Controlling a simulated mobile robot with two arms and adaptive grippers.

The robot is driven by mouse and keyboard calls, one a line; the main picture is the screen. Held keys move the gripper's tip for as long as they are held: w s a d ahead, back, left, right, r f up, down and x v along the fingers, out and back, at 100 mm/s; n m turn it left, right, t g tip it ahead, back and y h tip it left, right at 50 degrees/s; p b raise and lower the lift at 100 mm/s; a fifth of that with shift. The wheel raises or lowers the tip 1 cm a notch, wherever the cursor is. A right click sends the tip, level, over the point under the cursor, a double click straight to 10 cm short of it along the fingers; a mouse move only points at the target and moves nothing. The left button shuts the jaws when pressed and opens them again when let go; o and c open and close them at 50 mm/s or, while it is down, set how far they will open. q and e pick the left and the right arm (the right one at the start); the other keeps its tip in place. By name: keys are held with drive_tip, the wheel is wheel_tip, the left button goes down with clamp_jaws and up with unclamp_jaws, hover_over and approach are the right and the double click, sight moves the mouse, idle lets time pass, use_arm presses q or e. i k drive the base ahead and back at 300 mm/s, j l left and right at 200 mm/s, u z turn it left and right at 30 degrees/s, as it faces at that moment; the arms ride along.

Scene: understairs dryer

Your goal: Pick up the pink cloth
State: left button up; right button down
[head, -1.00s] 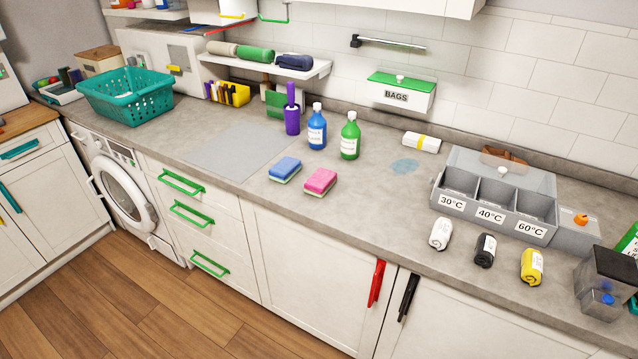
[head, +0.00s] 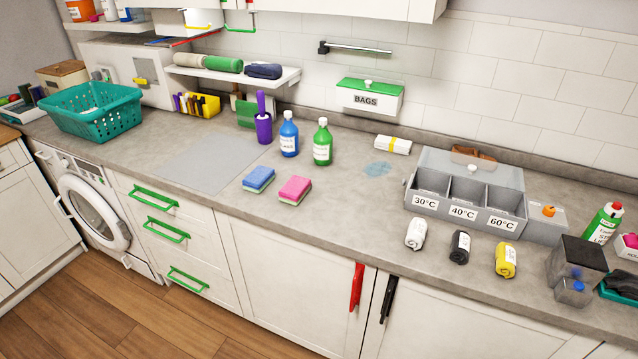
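A pink sponge-like block (head: 295,189) with a pale lower layer lies on the grey counter, right of a similar blue one (head: 258,179). A small pink thing (head: 630,240) shows at the far right edge by a white labelled box, partly cut off; I cannot tell whether it is a cloth. No other pink item that is clearly a cloth is visible. Neither of my grippers is in view.
Rolled white (head: 416,233), black (head: 460,247) and yellow (head: 506,260) cloths lie before the sorting box (head: 465,200). Blue (head: 289,135) and green (head: 322,143) bottles stand behind the sponges. A teal basket (head: 95,112) stands left. Counter between sponges and sorting box is mostly clear.

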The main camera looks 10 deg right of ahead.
sight(293, 191)
drive_tip(key=i+j, duration=0.15)
drive_tip(key=j, duration=0.2)
drive_tip(key=i+j, duration=0.2)
drive_tip(key=j, duration=0.15)
drive_tip(key=i+j, duration=0.15)
drive_tip(key=j, duration=0.25)
drive_tip(key=i+j+z, duration=0.1)
drive_tip(key=j, duration=0.25)
drive_tip(key=i, duration=0.1)
